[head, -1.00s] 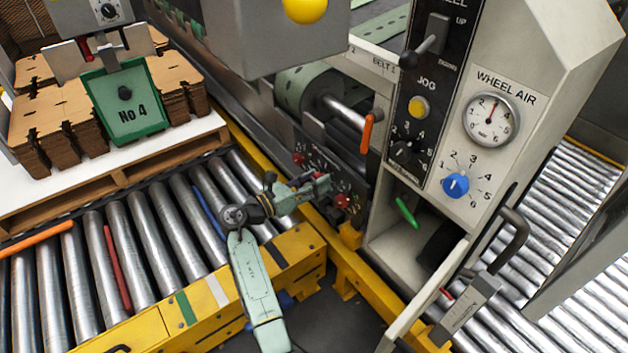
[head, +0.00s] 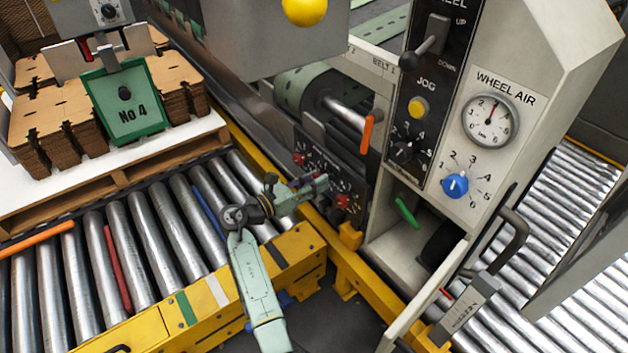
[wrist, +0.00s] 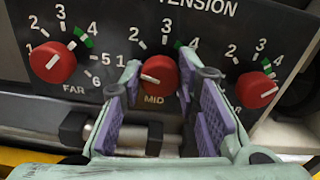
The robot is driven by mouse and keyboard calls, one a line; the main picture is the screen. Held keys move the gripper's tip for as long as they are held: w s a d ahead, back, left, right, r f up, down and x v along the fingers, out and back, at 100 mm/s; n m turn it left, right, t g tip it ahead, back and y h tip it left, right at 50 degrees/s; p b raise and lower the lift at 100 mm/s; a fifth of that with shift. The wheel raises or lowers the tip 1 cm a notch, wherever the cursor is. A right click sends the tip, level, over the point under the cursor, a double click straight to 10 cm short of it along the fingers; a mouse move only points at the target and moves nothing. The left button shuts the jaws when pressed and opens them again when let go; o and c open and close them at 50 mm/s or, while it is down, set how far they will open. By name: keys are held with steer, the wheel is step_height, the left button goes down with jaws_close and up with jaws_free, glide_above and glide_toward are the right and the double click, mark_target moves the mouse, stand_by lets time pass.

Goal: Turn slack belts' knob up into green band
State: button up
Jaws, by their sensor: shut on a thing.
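The TENSION panel (wrist: 215,45) fills the upper wrist view, with three red knobs on numbered dials. The FAR knob (wrist: 50,65) is at left, its white line slanting up to the right. Each dial has a green band near 4. My gripper (wrist: 160,68) is shut on the MID knob, one purple-padded finger on either side. In the head view my gripper (head: 320,183) is at the panel and hides the MID knob.
A yellow frame rail (head: 345,265) runs below the panel. The control cabinet (head: 490,180) with a blue WHEEL AIR knob (head: 455,185) stands to the right. An orange lever (head: 367,133) hangs above the panel. Rollers (head: 150,235) lie to the left.

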steer(key=shift+s+f+m+b, duration=0.1)
steer(key=shift+m+b, duration=3.2)
steer(key=shift+m, duration=2.7)
steer(key=shift+f+m+b, duration=0.1)
steer(key=shift+m+b, duration=3.15)
steer(key=shift+m, duration=2.75)
steer(key=shift+r, duration=0.1)
steer(key=o, duration=1.2)
